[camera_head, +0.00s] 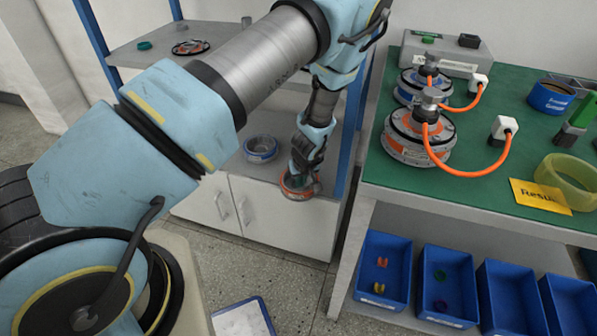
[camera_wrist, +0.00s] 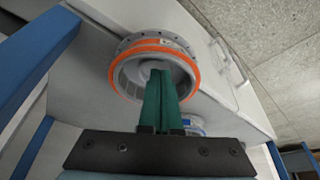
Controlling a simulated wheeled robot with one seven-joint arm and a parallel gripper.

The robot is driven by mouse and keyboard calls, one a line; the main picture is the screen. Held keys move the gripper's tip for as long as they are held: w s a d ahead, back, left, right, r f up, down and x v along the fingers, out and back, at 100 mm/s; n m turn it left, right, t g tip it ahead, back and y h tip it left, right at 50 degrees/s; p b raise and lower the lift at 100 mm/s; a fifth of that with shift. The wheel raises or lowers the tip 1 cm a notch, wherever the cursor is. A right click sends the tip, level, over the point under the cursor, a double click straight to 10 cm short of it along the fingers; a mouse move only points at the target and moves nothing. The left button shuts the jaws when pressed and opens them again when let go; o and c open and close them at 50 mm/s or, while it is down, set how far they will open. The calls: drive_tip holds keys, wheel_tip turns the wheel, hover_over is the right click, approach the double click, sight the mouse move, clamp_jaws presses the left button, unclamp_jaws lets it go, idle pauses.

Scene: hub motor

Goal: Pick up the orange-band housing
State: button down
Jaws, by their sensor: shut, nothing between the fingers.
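The orange-band housing (camera_head: 293,191) is a grey ring with an orange band, at the front right of the low white cabinet top. In the wrist view the orange-band housing (camera_wrist: 125,50) is large and upper centre, its open middle facing the camera. My gripper (camera_head: 303,176) points down at it in the head view and hides part of it. In the wrist view the green fingers of my gripper (camera_wrist: 160,74) are together, with nothing between them. Their tips overlap the housing's open middle; I cannot tell whether they touch it.
A blue-band housing (camera_head: 260,147) stands left on the same cabinet (camera_head: 285,222). Blue shelf posts flank the space. The green workbench (camera_head: 400,173) at right holds motors with orange cables (camera_head: 494,168); blue bins (camera_head: 384,268) sit below.

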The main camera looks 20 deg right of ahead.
drive_tip(key=shift+s+a, duration=0.15)
drive_tip(key=shift+s, duration=0.45)
drive_tip(key=shift+s+a, duration=0.15)
drive_tip(key=shift+s, duration=0.7)
drive_tip(key=w, duration=0.3)
drive_tip(key=w+b, duration=0.1)
drive_tip(key=shift+w+d, duration=0.15)
drive_tip(key=shift+d, duration=0.15)
drive_tip(key=v, duration=1)
drive_tip(key=c, duration=1.6)
unclamp_jaws()
